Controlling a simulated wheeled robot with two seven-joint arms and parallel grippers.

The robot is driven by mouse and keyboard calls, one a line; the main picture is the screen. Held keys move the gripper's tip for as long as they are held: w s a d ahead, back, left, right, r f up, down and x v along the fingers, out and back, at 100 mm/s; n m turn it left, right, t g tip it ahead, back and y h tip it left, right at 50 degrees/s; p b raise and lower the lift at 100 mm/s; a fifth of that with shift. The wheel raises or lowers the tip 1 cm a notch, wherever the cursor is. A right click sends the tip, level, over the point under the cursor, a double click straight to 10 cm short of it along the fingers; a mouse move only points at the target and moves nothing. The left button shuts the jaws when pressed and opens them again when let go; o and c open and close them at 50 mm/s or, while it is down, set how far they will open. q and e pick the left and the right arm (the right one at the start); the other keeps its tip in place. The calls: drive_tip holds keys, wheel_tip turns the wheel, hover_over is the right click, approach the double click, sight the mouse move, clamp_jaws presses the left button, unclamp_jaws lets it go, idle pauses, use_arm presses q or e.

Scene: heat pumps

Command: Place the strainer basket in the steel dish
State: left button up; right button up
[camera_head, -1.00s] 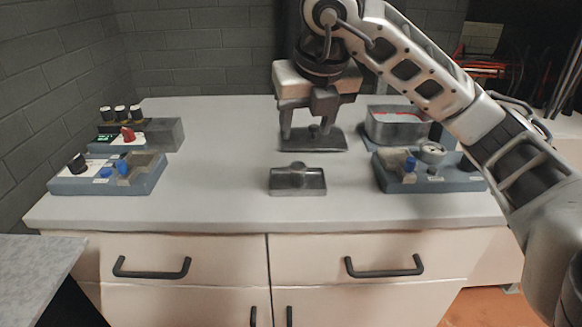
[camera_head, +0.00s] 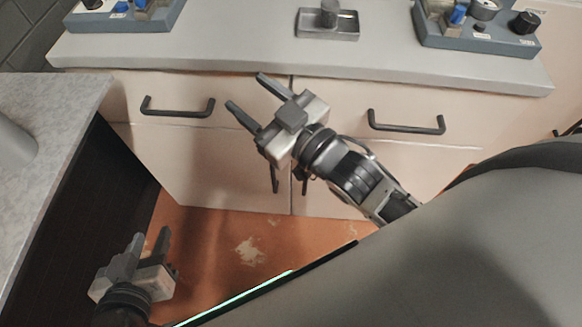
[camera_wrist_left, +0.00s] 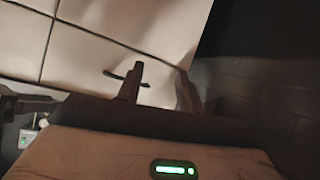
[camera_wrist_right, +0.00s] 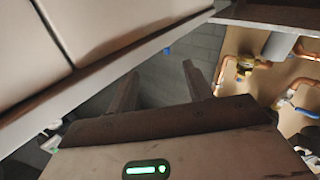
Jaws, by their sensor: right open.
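A shallow grey metal dish (camera_head: 345,37) lies on the counter at the top centre of the head view. A small grey cylindrical piece (camera_head: 329,17) stands in it; this may be the strainer basket, but I cannot tell for sure. My right gripper (camera_head: 248,93) is open and empty in front of the counter's drawers, below and left of the dish in the picture. My left gripper (camera_head: 151,237) is open and empty, low over the floor at the lower left. Both wrist views show spread fingers with nothing between them.
Blue-grey fixture boxes stand on the counter (camera_head: 230,45) at the left (camera_head: 125,17) and right (camera_head: 480,35). Two drawer handles (camera_head: 178,110) (camera_head: 406,125) stick out of the cabinet front. A grey side table (camera_head: 45,130) is at the left. The counter around the dish is clear.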

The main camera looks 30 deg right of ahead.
use_arm(q)
drive_tip(key=p, duration=0.2)
drive_tip(key=r+p, duration=0.1)
drive_tip(key=p, duration=0.1)
drive_tip(key=r+p, duration=0.1)
drive_tip(key=p, duration=0.1)
drive_tip(key=shift+s+a+g+y, duration=0.15)
drive_tip(key=shift+a+g+y, duration=0.15)
drive_tip(key=shift+g, duration=0.1)
use_arm(e)
drive_tip(key=s+d+f+m+g+h, duration=0.2)
drive_tip(key=s+f+m+g+h, duration=0.1)
drive_tip(key=s+f+g, duration=0.4)
wheel_tip(320, 180, down, 4)
drive_tip(key=shift+s+f+m, duration=0.2)
drive_tip(key=shift+s+m, duration=0.2)
drive_tip(key=shift+s, duration=0.75)
